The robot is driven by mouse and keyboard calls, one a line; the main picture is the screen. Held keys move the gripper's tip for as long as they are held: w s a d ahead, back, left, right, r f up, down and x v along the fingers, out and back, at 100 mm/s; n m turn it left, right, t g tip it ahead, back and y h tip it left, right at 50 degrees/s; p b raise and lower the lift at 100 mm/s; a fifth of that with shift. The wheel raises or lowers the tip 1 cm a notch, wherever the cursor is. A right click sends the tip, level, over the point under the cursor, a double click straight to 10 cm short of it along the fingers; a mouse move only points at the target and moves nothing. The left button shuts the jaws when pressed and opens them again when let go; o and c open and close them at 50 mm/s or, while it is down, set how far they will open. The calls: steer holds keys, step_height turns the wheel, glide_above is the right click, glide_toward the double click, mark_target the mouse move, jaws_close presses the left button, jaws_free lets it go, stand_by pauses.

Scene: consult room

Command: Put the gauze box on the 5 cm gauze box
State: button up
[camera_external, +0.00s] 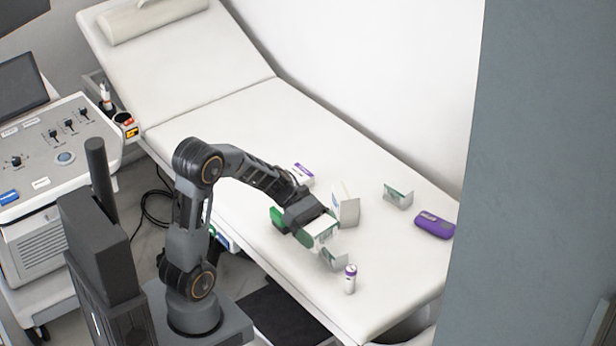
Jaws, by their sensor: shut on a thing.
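My gripper (308,228) is over the near side of the exam couch and points down to the right. It is shut on a white box with green marks (323,227), which I take as the gauze box. A small pale box with a green mark (335,259) is on the couch just below and in front of the held box. A similar small box (398,196) stands apart, farther right. A taller white box (346,205) stands just behind my gripper. The labels are too small to read, so I cannot tell which is the 5 cm gauze box.
The white couch (222,105) has free room toward its head end. A purple case (434,225) lies at the right. A small bottle with a purple cap (350,279) stands near the front edge. A white and purple box (303,173) lies behind my arm.

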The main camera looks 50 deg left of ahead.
steer(key=s+d+f+m+g+y, duration=0.2)
steer(key=s+m+g+y, duration=0.55)
steer(key=m, duration=0.35)
steer(key=s+d+f+m+g+y, duration=0.2)
steer(key=s+m+g+y, duration=0.6)
steer(key=m, duration=0.3)
steer(key=w+a+r+m+t+y, duration=0.4)
steer(key=r+m+t, duration=0.1)
steer(key=m+t, duration=0.7)
steer(key=w+a+r+m+t+y, duration=0.4)
steer(key=w+r+m+t, duration=0.1)
steer(key=m+t, duration=0.65)
steer(key=b, duration=0.4)
glide_above(334, 246)
steer(key=shift+m+h, duration=0.25)
steer(key=shift+m, duration=0.2)
steer(key=f, duration=0.9)
steer(key=shift+s+f, duration=0.2)
steer(key=shift+s, duration=0.15)
steer(key=shift+w+f, duration=0.15)
steer(key=shift+f, duration=0.1)
step_height(334, 246, down, 3)
steer(key=shift+w+f+b, duration=0.15)
steer(key=shift+b, duration=0.4)
